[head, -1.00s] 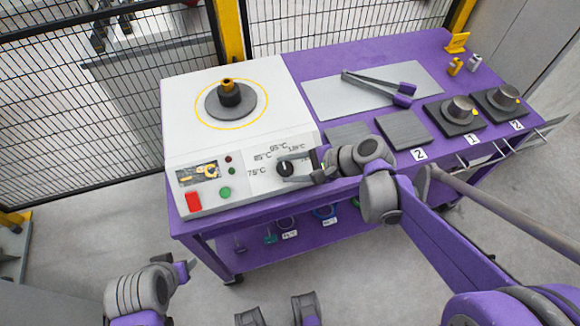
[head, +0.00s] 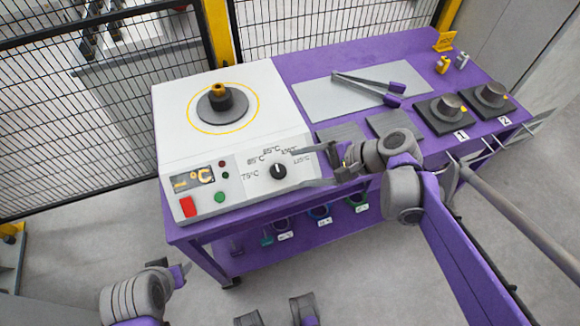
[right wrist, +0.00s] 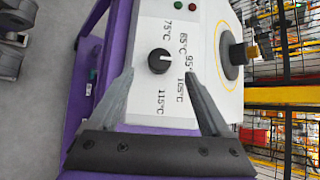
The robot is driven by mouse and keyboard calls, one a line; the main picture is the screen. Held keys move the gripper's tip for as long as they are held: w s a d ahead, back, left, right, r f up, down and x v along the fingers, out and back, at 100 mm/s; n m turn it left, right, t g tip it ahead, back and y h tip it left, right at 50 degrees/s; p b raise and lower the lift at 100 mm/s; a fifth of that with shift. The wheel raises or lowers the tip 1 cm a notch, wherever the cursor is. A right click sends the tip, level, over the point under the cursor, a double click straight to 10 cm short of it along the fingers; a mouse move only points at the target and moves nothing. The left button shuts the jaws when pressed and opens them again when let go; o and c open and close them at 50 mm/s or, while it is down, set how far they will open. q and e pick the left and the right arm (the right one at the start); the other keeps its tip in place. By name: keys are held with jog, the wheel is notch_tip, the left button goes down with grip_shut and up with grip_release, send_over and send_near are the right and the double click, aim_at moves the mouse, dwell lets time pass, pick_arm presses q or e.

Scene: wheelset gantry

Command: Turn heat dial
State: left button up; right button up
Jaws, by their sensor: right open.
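The heat dial (head: 278,171) is a black round knob with a pale pointer mark, on the sloped front panel (head: 240,184) of the white heater. Temperature labels from 75°C to 115°C arc around it. In the right wrist view the dial (right wrist: 159,61) has its mark toward the 85°C–95°C side; the exact label is hard to tell. My right gripper (head: 297,167) is open and empty, its fingertips just right of the dial. In the right wrist view the gripper (right wrist: 158,75) has the dial between and beyond its fingertips. My left gripper (head: 182,272) is low at left, away from the panel.
The panel has a display (head: 193,180) reading "- °C", a red switch (head: 188,207) and a green button (head: 219,196). A black spindle (head: 221,102) stands on the heater top. The purple table (head: 290,68) carries tongs (head: 368,86) and plates at right.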

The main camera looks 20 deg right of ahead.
jog(key=v, duration=0.3)
jog(key=shift+s+d+r, duration=0.2)
dwell(0.3)
jog(key=s+a+f+n+h+p, duration=0.1)
jog(key=s+f+n+h+p, duration=0.2)
jog(key=n, duration=1.1)
jog(key=s+h+p, duration=0.2)
jog(key=s+h, duration=0.3)
jog(key=shift+s+a+g+h+p, duration=0.3)
